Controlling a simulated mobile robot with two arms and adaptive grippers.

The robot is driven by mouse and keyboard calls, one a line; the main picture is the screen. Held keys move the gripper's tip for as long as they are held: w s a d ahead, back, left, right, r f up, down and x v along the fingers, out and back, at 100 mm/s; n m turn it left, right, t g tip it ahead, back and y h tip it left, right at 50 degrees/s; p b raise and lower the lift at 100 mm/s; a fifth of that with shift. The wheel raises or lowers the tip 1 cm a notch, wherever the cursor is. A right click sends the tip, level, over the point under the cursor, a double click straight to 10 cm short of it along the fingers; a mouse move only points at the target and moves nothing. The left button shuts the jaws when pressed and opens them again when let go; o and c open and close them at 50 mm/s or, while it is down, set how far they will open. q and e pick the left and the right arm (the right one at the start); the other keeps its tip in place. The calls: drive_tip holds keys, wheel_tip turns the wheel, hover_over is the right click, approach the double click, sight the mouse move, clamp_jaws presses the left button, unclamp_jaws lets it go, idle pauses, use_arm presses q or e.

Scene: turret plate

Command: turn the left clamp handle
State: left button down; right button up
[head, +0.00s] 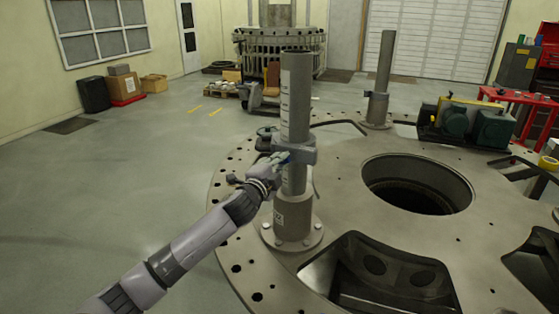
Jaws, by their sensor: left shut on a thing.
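The left clamp (298,150) is a grey collar around an upright grey post (294,95) with a marked scale, bolted to the turret plate (352,165). My left gripper (280,160) reaches in from the lower left and is shut at the near left side of the collar, where the handle is. The handle itself is mostly hidden by the fingers. A thin grey lever hangs at the right side of the collar. My right gripper is not in view.
The plate has a large round hole (418,184) and dark cut-outs near the front. A second post (381,80) stands farther back. The floor at the left is clear.

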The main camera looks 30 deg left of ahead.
use_arm(q)
drive_tip(key=shift+m+p, duration=0.3)
drive_tip(key=shift+m, duration=1.3)
drive_tip(key=shift+f, duration=0.1)
drive_tip(key=c, duration=1.6)
unclamp_jaws()
drive_tip(key=shift+o, duration=0.2)
drive_tip(key=shift+s, duration=0.1)
drive_tip(key=s+d, duration=0.2)
drive_tip(key=s, duration=0.9)
drive_tip(key=shift+s, duration=0.35)
